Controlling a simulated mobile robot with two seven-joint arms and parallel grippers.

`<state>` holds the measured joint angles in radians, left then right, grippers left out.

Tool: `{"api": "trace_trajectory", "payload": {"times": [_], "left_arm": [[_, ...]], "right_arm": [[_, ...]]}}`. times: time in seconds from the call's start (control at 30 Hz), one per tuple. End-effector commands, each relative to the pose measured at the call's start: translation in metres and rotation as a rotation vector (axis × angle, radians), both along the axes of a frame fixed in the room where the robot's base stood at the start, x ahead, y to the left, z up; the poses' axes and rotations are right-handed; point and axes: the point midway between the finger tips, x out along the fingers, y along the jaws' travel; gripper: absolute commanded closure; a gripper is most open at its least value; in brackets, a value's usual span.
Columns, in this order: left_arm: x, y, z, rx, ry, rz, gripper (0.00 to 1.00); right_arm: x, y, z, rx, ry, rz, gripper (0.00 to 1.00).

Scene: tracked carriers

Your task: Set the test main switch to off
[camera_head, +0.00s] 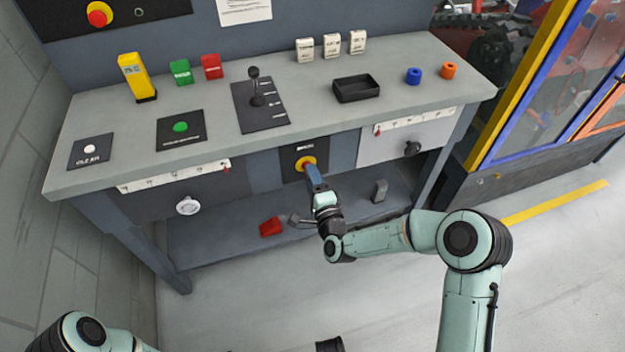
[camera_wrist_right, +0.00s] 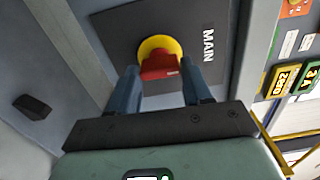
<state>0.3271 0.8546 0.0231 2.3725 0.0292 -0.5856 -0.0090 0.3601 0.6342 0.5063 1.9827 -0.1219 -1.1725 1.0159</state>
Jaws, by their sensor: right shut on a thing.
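The main switch (camera_head: 299,164) is a red handle on a yellow round base, on a dark plate (camera_head: 314,151) in the bench front below the worktop. In the right wrist view the red handle (camera_wrist_right: 160,66) sits in front of the yellow ring (camera_wrist_right: 152,44), beside the label MAIN. My right gripper (camera_head: 311,174) reaches the switch from the front. In the right wrist view its two fingers (camera_wrist_right: 163,88) stand on either side of the handle, shut on it. I cannot tell the switch's marked position.
Drawers with a white knob (camera_head: 188,206) and a black knob (camera_head: 412,148) flank the switch. The worktop holds a lever (camera_head: 256,88), a black tray (camera_head: 356,88) and several blocks. A red block (camera_head: 270,227) lies on the lower shelf. A caged area stands at right.

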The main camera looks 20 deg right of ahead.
Motion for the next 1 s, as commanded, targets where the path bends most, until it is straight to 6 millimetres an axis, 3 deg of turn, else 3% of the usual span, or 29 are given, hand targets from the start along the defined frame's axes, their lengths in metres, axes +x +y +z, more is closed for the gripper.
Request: {"api": "trace_trajectory", "payload": {"times": [0.6,0.63,0.7,1.0], "left_arm": [[-0.0019,0.0004,-0.0017,0.0,0.006,0.001,1.0],[-0.0019,0.0004,-0.0017,0.0,0.006,0.001,1.0],[-0.0018,0.0003,-0.0016,0.0,0.006,0.001,1.0],[-0.0015,0.0002,-0.0012,0.0,0.005,0.0,1.0]], "right_arm": [[-0.0002,-0.0009,-0.0006,-0.04,0.001,-0.002,0.82],[-0.0002,-0.0009,-0.0006,-0.04,0.001,-0.002,0.45],[-0.0002,-0.0009,-0.0006,-0.04,0.001,-0.002,0.26],[-0.0011,-0.0003,-0.0002,-0.039,0.0,-0.001,0.26]]}}
